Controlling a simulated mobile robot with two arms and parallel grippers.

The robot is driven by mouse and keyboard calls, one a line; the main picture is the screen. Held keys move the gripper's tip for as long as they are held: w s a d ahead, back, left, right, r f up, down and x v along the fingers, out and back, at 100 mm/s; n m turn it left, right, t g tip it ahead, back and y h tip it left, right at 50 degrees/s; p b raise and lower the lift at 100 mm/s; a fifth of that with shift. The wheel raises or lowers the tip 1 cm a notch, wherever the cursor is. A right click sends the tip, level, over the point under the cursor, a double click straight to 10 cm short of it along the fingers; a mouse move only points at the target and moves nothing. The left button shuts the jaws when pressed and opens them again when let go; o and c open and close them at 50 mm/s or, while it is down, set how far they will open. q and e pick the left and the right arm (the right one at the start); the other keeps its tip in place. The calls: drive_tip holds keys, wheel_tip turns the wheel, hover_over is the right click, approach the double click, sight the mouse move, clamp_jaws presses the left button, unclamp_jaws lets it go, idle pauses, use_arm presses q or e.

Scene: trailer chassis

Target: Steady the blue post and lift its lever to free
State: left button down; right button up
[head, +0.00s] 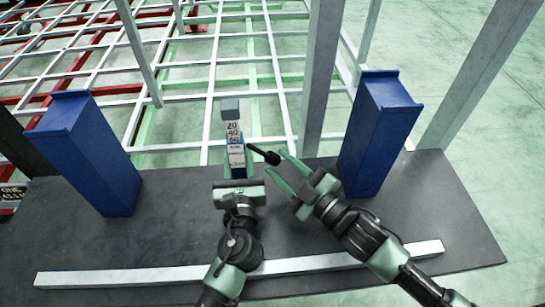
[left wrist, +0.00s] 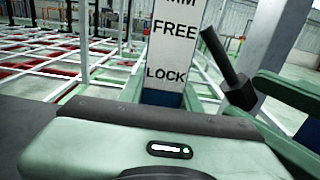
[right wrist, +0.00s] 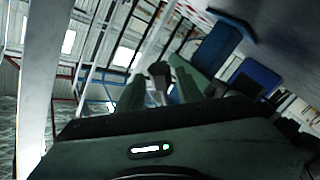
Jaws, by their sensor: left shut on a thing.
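The blue post (head: 238,170) stands upright at the middle of the dark bench, with a white number scale on its face. The left wrist view shows FREE and LOCK on its label (left wrist: 173,50). My left gripper (head: 237,178) is shut on the post low down; its fingertips are mostly hidden. The black lever (head: 265,154) sticks out to the right of the post. In the left wrist view the lever (left wrist: 230,75) slants down to the right, its thick end about level with LOCK. My right gripper (head: 280,172) is open, its fingers apart close around the lever's end (right wrist: 158,72).
Two blue blocks stand on the bench (head: 170,235), one at the left (head: 92,155) and one at the right (head: 377,135). A white bar (head: 140,275) runs along the near edge. Grey uprights (head: 320,75) and a white and red frame stand behind.

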sight(277, 163)
drive_tip(key=shift+x, duration=1.6)
clamp_jaws()
